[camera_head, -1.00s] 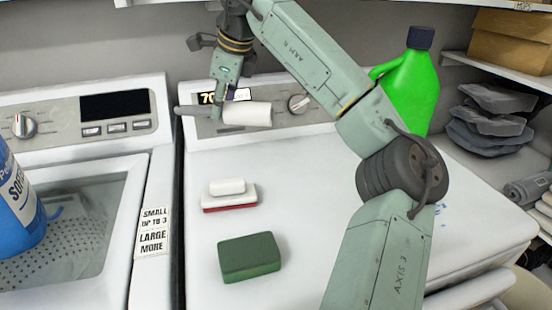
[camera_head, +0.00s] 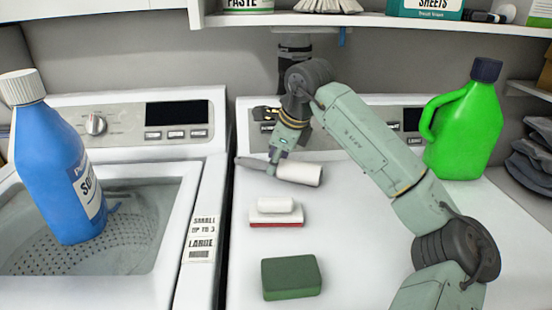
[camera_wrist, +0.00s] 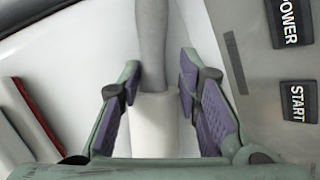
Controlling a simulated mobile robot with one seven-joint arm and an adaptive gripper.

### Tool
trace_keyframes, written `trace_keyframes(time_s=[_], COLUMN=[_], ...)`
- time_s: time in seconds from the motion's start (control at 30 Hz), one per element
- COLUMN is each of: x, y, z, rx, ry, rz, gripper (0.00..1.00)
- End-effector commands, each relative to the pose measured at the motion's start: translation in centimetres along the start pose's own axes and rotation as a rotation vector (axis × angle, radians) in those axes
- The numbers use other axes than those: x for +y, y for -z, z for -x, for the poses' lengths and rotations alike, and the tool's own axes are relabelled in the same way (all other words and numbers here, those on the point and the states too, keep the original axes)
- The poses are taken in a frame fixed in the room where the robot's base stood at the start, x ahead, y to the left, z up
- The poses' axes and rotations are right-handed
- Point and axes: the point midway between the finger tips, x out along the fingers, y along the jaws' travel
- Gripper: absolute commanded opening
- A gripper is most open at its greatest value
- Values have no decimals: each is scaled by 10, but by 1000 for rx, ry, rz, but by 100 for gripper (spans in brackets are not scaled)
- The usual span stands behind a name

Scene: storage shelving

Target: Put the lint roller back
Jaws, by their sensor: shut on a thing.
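The lint roller (camera_head: 298,173) has a white roll and a grey handle that points left. My gripper (camera_head: 277,158) is shut on it near where the handle meets the roll, above the back of the right-hand machine's white top. In the wrist view the lint roller (camera_wrist: 153,118) runs up between the two purple-padded fingers of my gripper (camera_wrist: 158,90), its grey handle away from me. I cannot tell whether the roller touches the machine top.
A white and red brush (camera_head: 276,212) and a green sponge (camera_head: 291,278) lie on the machine top. A green jug (camera_head: 468,125) stands at right. A blue bottle (camera_head: 55,160) is at the left washer. A shelf (camera_head: 300,19) with goods runs overhead.

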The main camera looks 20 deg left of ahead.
Motion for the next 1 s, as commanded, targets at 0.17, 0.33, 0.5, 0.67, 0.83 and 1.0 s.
trace_keyframes(time_s=[0.17,0.33,0.5,0.67,0.83,1.0], x=[1,1,1,1,0,0], y=[1,1,1,1,-1,0], z=[-3,-2,-2,-2,3,27], rx=[1,0,0,0,0,1], ry=[0,0,0,0,0,4], rz=[0,0,0,0,0,1], gripper=[32,43,52,52,52,52])
